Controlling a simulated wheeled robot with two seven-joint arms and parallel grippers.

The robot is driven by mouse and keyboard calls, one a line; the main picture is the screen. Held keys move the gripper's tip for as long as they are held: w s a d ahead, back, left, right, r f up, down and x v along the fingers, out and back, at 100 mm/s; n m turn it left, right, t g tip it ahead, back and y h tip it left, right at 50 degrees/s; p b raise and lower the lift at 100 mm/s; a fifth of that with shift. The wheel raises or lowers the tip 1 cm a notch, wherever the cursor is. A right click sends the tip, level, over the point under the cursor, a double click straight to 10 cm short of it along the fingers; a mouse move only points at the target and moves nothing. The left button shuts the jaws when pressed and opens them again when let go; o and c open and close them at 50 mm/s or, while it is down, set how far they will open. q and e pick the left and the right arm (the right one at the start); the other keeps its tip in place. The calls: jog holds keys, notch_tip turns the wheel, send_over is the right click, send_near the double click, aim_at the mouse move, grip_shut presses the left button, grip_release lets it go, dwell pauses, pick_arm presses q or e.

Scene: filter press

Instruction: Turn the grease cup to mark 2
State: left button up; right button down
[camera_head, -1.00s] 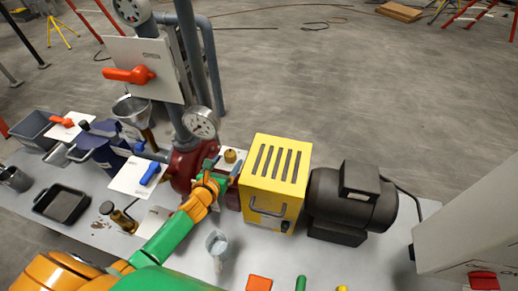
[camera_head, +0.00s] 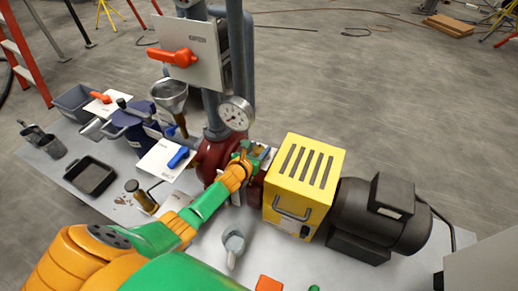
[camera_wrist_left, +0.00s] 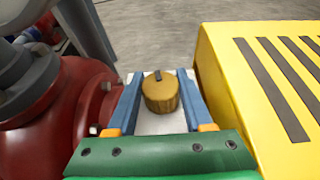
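The grease cup (camera_wrist_left: 160,94) is a round brass cap with a dark mark on its upper rim. It stands upright on a pale plate between the red pump housing and the yellow guard in the left wrist view. My left gripper (camera_wrist_left: 161,74) is open, with one blue finger on each side of the cap. Narrow gaps seem to show beside the cap; I cannot tell whether either finger touches it. In the head view my left gripper (camera_head: 259,153) covers the cup. No numbered marks are readable. My right gripper is not in view.
The yellow slotted guard (camera_head: 306,180) stands close on the right, with a dark motor (camera_head: 385,215) beyond. The red pump housing (camera_head: 212,158) and a gauge (camera_head: 236,113) are close on the left. A grey metal cup (camera_head: 233,243) is in front.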

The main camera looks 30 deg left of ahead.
pick_arm(q)
grip_shut()
